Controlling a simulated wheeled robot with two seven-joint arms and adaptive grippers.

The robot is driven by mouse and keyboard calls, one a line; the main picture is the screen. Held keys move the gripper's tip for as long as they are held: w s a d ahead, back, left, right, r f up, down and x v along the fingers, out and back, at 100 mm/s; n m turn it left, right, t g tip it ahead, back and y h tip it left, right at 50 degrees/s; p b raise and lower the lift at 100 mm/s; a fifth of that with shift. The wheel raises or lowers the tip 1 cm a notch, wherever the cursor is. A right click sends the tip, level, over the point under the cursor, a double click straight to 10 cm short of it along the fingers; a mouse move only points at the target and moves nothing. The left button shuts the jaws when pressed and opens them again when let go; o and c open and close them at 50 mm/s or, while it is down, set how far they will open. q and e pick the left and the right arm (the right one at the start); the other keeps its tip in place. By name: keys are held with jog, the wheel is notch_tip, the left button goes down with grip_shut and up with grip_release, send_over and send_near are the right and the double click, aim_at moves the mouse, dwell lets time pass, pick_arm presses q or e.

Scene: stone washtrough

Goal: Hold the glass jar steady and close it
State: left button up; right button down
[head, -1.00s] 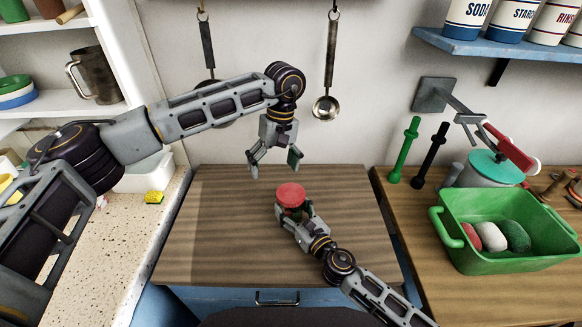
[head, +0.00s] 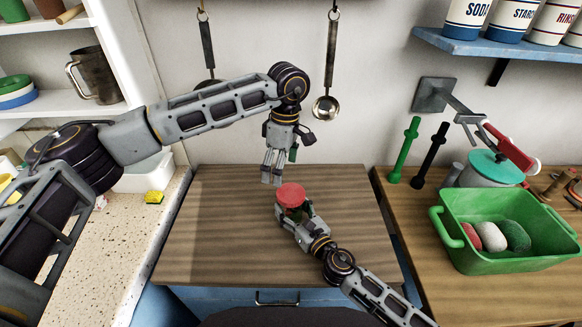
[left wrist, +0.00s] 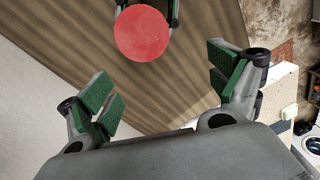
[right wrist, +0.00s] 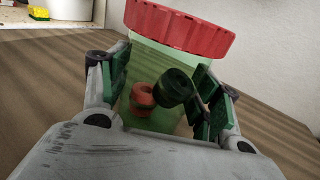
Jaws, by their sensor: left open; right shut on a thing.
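The glass jar (right wrist: 165,60) is greenish and see-through, with small red and dark green round pieces showing in it. A red ridged lid (right wrist: 180,28) sits on its mouth; in the head view the lid (head: 291,195) is seen from above, and in the left wrist view it is a red disc (left wrist: 141,33). I cannot tell whether it is screwed down. My right gripper (head: 293,214) is shut on the jar's sides on the wooden top. My left gripper (head: 272,181) is open and empty, pointing down above and slightly behind the lid, apart from it.
The wooden top (head: 220,240) is clear around the jar. A green tub (head: 470,255) with several rounded pieces stands on the right counter, near a teal-lidded pot (head: 490,168). A ladle (head: 326,105) hangs on the back wall. A yellow sponge (head: 154,197) lies on the left counter.

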pick_arm(q)
jog(key=n, duration=0.3)
jog(key=shift+s+d+n, duration=0.15)
jog(key=shift+d+n, duration=0.2)
jog(key=shift+n, duration=0.05)
jog(key=n, duration=0.3)
jog(key=shift+d+n, duration=0.3)
jog(key=shift+n, duration=0.1)
jog(key=n, duration=0.3)
jog(key=shift+d+n+t+h, duration=0.25)
jog(key=shift+n+t+h, duration=0.05)
jog(key=shift+n, duration=0.1)
jog(key=n, duration=0.4)
jog(key=shift+d, duration=0.15)
jog(key=n, duration=0.3)
jog(key=shift+d+n, duration=0.15)
jog(key=shift+n, duration=0.25)
jog(key=n, duration=0.4)
jog(key=shift+d, duration=0.15)
jog(key=n, duration=0.4)
jog(key=shift+d+h, duration=0.1)
jog(key=shift+h, duration=0.2)
jog(key=n, duration=0.3)
jog(key=shift+n, duration=0.3)
